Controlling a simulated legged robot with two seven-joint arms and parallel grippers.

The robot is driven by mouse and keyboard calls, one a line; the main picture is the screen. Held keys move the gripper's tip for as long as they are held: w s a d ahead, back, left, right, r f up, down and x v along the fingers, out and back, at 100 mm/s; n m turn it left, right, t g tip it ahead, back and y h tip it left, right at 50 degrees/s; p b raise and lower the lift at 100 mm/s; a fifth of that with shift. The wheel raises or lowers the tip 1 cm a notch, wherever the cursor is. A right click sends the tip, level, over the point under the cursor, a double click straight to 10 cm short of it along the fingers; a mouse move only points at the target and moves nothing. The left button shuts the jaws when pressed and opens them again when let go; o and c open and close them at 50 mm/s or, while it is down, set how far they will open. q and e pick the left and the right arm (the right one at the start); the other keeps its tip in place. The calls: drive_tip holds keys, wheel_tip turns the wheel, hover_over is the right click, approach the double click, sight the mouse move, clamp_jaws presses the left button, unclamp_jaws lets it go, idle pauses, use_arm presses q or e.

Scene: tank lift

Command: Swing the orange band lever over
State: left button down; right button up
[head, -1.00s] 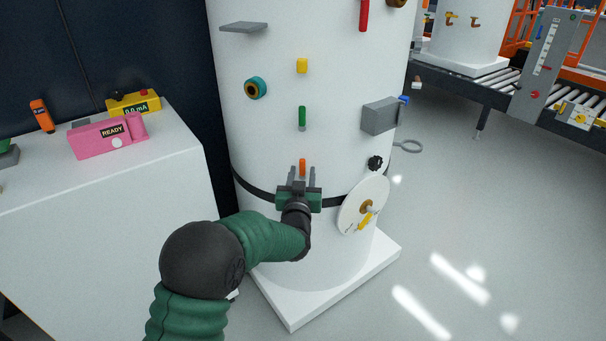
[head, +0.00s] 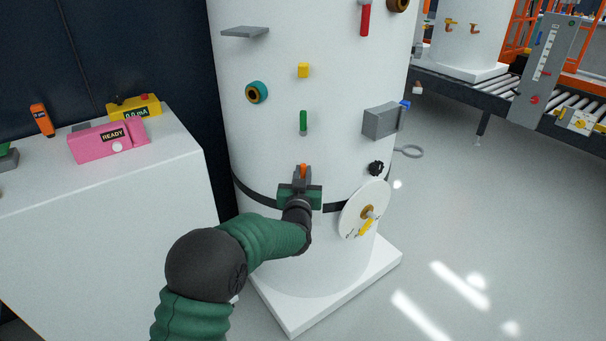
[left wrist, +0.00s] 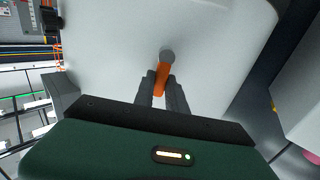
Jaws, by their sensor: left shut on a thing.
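The orange band lever (head: 303,169) stands on the front of the white tank (head: 340,120), just above the black band (head: 252,190). My left gripper (head: 302,176) is at the lever, its fingers shut on it, with the lever's upper end showing above the fingertips. In the left wrist view the orange lever (left wrist: 162,78) runs between the two grey fingers (left wrist: 161,88), and a grey round end (left wrist: 167,56) shows beyond it. The lever's lower part is hidden by the gripper. My right gripper is in neither view.
A white dial disc (head: 352,217), a black knob (head: 376,168) and a grey box (head: 381,122) are to the right on the tank. A green handle (head: 303,123) is above the lever. A white cabinet (head: 100,230) stands left. The floor at right is clear.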

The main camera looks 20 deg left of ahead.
use_arm(q)
drive_tip(key=a+n+b, duration=0.1)
drive_tip(key=n+b, duration=0.1)
drive_tip(key=n, duration=0.2)
drive_tip(key=a+f+n+b, duration=0.1)
drive_tip(key=n, duration=0.3)
drive_tip(key=a+f+n+b, duration=0.1)
drive_tip(key=n+b, duration=0.1)
drive_tip(key=n, duration=0.1)
drive_tip(key=shift+s+a+f+n+b, duration=0.15)
drive_tip(key=shift+s+n+b, duration=0.15)
drive_tip(key=shift+s+n, duration=0.1)
drive_tip(key=shift+a+f+n+b, duration=0.1)
drive_tip(key=shift+f+n+b, duration=0.25)
drive_tip(key=shift+n, duration=0.5)
drive_tip(key=shift+a+f+n+b, duration=0.15)
drive_tip(key=shift+n+b, duration=0.4)
drive_tip(key=shift+n, duration=0.3)
drive_tip(key=c, duration=1.4)
unclamp_jaws()
drive_tip(key=shift+o, duration=0.2)
drive_tip(key=shift+s+r, duration=0.1)
drive_tip(key=shift+r, duration=0.05)
